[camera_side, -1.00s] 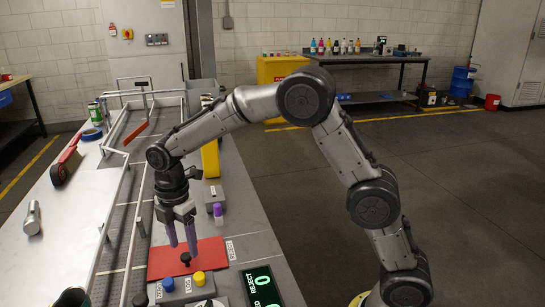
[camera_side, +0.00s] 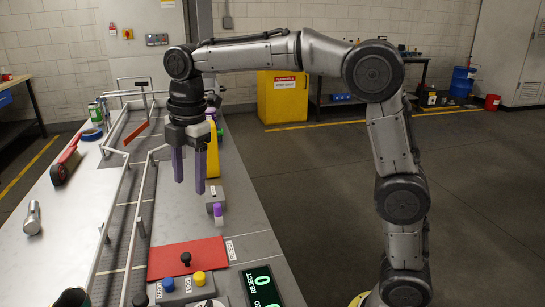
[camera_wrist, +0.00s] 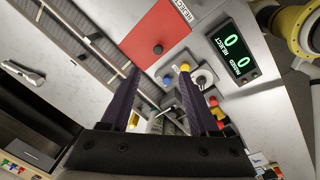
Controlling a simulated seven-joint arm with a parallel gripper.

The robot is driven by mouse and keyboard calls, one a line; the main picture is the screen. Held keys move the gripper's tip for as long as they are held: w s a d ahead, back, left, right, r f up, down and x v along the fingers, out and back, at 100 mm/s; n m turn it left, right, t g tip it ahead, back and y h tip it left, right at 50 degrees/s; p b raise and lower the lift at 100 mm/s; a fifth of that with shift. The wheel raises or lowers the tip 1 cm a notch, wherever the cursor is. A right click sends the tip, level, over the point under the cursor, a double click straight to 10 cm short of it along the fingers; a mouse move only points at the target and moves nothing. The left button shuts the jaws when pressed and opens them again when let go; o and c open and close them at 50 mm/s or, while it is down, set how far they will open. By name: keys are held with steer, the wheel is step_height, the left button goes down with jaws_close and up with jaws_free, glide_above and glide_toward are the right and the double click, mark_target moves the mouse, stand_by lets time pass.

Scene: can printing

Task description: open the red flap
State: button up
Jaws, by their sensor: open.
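The red flap (camera_side: 205,255) is a flat red plate lying on the table beside the conveyor, with a dark round knob (camera_side: 186,259) near its front edge. It looks shut. In the wrist view the red flap (camera_wrist: 157,32) is at the top, with its knob (camera_wrist: 158,49) fully visible. My gripper (camera_side: 189,187) points down, open and empty, well above the table and behind the flap in the side view. Its purple fingers are apart and touch nothing; they also show in the wrist view (camera_wrist: 165,82).
A REJECT label (camera_side: 231,250) sits right of the flap, with a counter display (camera_side: 262,287) in front. Blue and yellow buttons (camera_side: 199,278) stand before the flap. The conveyor rail (camera_side: 140,215) runs along the left. A grey box with a purple-topped piece (camera_side: 217,211) stands behind.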

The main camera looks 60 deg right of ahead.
steer(key=s+d+r+m+t, duration=0.1)
steer(key=s+d+r+m, duration=0.1)
steer(key=s, duration=0.6)
steer(key=s+d+r+m+t, duration=0.1)
steer(key=s+d+r+m, duration=0.1)
steer(key=s, duration=0.5)
steer(key=shift+s+d+r+m+t, duration=0.3)
steer(key=shift+s+d+r+t, duration=0.1)
steer(key=shift+d+r, duration=0.3)
